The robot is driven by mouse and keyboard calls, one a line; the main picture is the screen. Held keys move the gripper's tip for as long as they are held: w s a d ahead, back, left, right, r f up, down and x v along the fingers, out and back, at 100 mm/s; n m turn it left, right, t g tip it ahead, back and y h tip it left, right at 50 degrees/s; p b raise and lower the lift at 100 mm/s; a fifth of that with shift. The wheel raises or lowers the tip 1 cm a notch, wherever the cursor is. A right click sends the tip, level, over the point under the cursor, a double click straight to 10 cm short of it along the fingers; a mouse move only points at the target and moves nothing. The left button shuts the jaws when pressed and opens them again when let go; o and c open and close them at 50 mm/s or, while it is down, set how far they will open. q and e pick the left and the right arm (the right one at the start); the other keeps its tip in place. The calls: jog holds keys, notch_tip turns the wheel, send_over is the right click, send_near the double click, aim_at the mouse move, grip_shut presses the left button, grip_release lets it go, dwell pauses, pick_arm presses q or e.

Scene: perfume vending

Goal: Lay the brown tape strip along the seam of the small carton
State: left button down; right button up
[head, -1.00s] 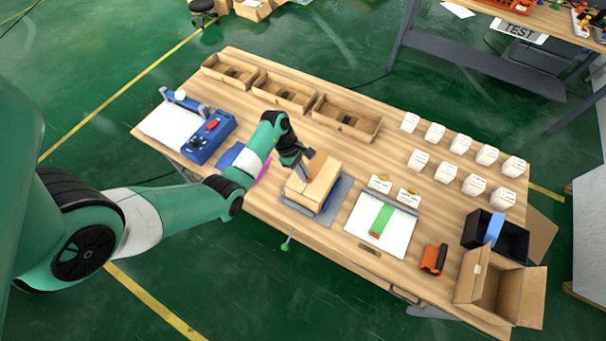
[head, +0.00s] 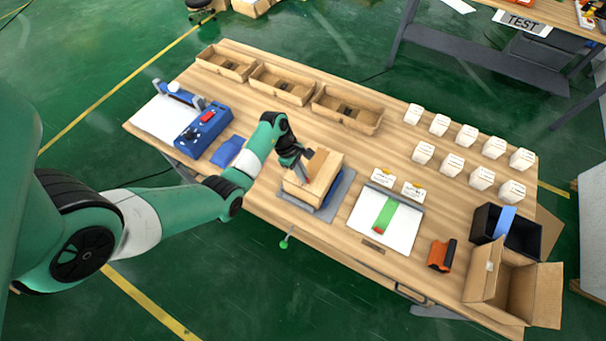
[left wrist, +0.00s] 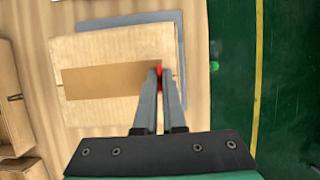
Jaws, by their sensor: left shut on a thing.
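The small carton (head: 322,174) sits closed on a grey plate on the table, below my left gripper. The brown tape strip (left wrist: 105,81) lies across the carton's top in the left wrist view, darker than the cardboard, and seems flat along most of its length. My left gripper (left wrist: 160,74) is shut on its right end, near the carton's right edge, with a small red spot between the fingertips. In the head view my left gripper (head: 303,163) is over the carton's left part. The seam under the strip is hidden. My right gripper is not in view.
A white board (head: 366,229) with a green strip lies right of the carton. A blue device (head: 202,130) stands to the left. Open trays (head: 347,107) line the back edge. Several white boxes (head: 466,136), an orange-and-black tool (head: 441,255) and an open carton (head: 513,282) are at the right.

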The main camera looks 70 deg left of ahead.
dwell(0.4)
pick_arm(q)
jog(key=shift+f, duration=0.3)
dwell(0.3)
jog(key=c, duration=0.9)
grip_release()
jog(key=shift+r, duration=0.1)
notch_tip(320, 180, up, 6)
jog(key=p, duration=0.7)
